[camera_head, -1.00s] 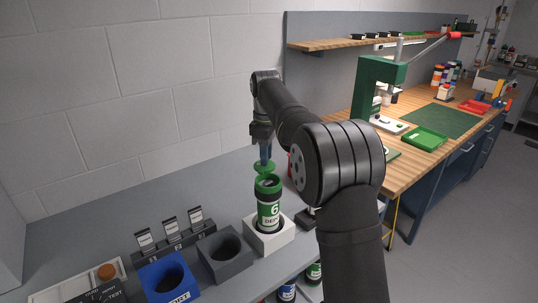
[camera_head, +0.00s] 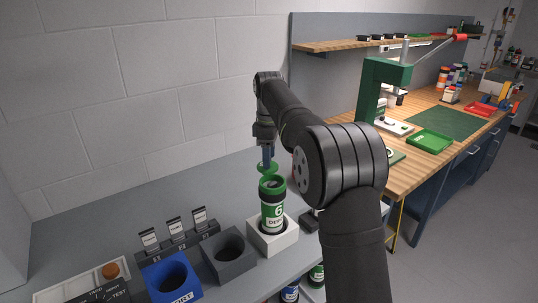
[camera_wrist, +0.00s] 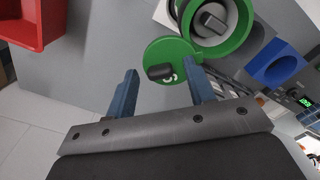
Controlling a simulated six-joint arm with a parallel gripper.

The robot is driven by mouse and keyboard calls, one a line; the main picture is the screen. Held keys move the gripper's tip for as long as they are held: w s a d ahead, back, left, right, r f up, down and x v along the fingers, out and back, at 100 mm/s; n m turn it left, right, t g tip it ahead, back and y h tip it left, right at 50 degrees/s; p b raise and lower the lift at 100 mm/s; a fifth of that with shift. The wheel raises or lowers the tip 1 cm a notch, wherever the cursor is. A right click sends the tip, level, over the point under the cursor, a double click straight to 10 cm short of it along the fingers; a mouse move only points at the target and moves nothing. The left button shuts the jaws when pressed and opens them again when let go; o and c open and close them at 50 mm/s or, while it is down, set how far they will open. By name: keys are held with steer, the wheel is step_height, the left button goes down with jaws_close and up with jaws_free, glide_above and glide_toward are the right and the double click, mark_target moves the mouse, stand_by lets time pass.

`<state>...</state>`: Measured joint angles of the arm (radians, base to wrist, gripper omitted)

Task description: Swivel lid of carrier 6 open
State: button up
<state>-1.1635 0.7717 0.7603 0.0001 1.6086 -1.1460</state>
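Carrier 6 (camera_head: 272,212) is a dark-and-white canister with a green top and a "6" label. It stands upright in a white block (camera_head: 262,238). Its green lid (camera_head: 265,169) is swung to the side. In the wrist view the round lid (camera_wrist: 154,53), with a dark knob, lies beside the green rim (camera_wrist: 238,35), touching or overlapping its edge. The mouth is uncovered and a grey object shows inside. My gripper (camera_wrist: 161,72) is open, its two blue fingers apart on either side of the knob; I cannot tell whether they touch the lid.
A dark grey holder (camera_head: 215,262) and a blue holder (camera_head: 150,285) stand left of the white block, with label cards behind. A red bin (camera_wrist: 40,35) is at the wrist view's upper left. A wooden bench with a green press (camera_head: 372,95) is on the right.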

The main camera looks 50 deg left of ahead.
step_height(320, 180, up, 12)
stand_by(0.7)
stand_by(0.6)
steer(key=shift+f, duration=6.05)
